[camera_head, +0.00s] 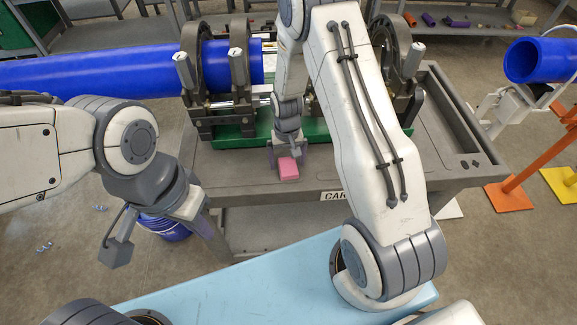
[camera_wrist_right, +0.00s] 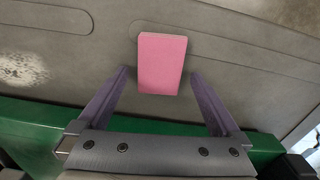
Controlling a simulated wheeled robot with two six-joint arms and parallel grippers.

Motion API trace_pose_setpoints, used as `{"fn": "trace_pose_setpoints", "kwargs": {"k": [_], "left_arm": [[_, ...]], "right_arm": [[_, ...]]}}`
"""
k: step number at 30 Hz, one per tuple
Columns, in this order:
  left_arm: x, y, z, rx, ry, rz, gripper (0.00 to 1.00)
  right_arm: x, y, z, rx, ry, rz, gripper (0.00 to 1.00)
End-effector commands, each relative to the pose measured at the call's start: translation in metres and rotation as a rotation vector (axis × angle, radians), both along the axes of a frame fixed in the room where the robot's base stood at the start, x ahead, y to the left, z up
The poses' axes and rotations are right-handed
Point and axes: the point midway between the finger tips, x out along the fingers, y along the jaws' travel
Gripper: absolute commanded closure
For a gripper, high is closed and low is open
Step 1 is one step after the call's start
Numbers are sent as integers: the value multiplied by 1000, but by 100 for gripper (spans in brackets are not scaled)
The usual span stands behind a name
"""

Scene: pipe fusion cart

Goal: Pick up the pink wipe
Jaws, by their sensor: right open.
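The pink wipe (camera_head: 288,168) is a small pink block lying on the grey cart top (camera_head: 235,172), near its front edge. In the right wrist view the pink wipe (camera_wrist_right: 162,63) lies ahead, between the lines of the two fingers. My right gripper (camera_head: 287,160) is open and just above and behind the wipe; its purple fingers (camera_wrist_right: 160,88) stand apart on either side of it, with gaps showing. My left gripper (camera_head: 208,228) hangs off the cart's front left, at the left of the head view; its fingertips are partly unclear.
A blue pipe (camera_head: 110,75) runs into the dark clamp rings (camera_head: 212,70) of the fusion machine behind the wipe. A green base (camera_head: 225,135) sits under the machine. A blue bucket (camera_head: 163,228) stands on the floor at left. The cart top to the right is clear.

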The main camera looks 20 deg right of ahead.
Motion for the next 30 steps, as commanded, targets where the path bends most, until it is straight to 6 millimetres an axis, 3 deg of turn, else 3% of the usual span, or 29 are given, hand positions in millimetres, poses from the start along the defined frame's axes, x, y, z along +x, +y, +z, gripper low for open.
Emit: {"fn": "trace_pose_setpoints", "kwargs": {"k": [2,6,8,9,20,28,30], "left_arm": [[0,0,0,0,0,0,100],[0,0,0,0,0,0,100],[0,0,0,0,0,0,100],[0,0,0,0,0,0,100],[0,0,-2,0,0,0,100],[0,0,-14,0,0,-1,100],[0,0,-18,0,0,-1,100]], "right_arm": [[0,0,0,0,0,0,4],[0,0,0,0,0,0,57],[0,0,0,0,0,0,80],[0,0,0,0,0,0,84],[1,0,6,-1,-3,0,85],[2,0,43,-1,-8,1,85],[-16,-8,51,-1,-3,-4,85]]}}
